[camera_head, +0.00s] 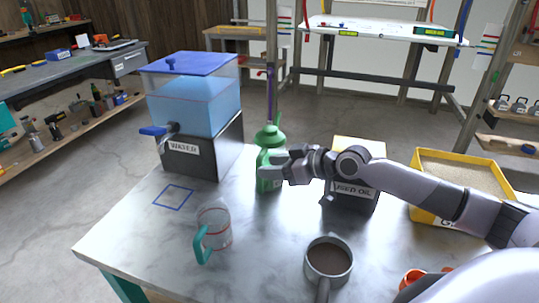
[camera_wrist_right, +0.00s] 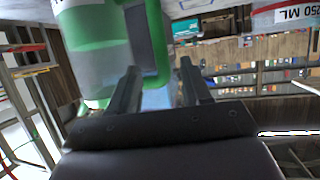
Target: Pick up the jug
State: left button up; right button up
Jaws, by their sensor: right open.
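A green jug (camera_head: 268,138) with a pointed top stands on the table beyond my right gripper (camera_head: 276,166), which partly covers it. In the right wrist view, the green-and-clear jug body (camera_wrist_right: 97,45) is at upper left, and its green handle (camera_wrist_right: 160,40) reaches down between the fingers. My right gripper (camera_wrist_right: 159,70) is open there, with one finger on each side of the handle; contact cannot be told. A clear measuring cup (camera_head: 215,232) with a teal handle stands at the front left. My left gripper is not in view.
A blue-lidded water tank (camera_head: 195,100) on a black stand is at the left, near a blue square outline (camera_head: 173,197). A dark-filled mug (camera_head: 328,258) stands in front. A labelled dark box (camera_head: 352,198) and a yellow-rimmed bin (camera_head: 462,170) stand on the right.

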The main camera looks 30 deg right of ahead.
jog(key=x, duration=0.6)
jog(key=shift+a+f+p, duration=0.2)
jog(key=shift+f+p, duration=0.1)
jog(key=shift+p, duration=0.05)
grip_shut()
jog(key=shift+r, duration=0.15)
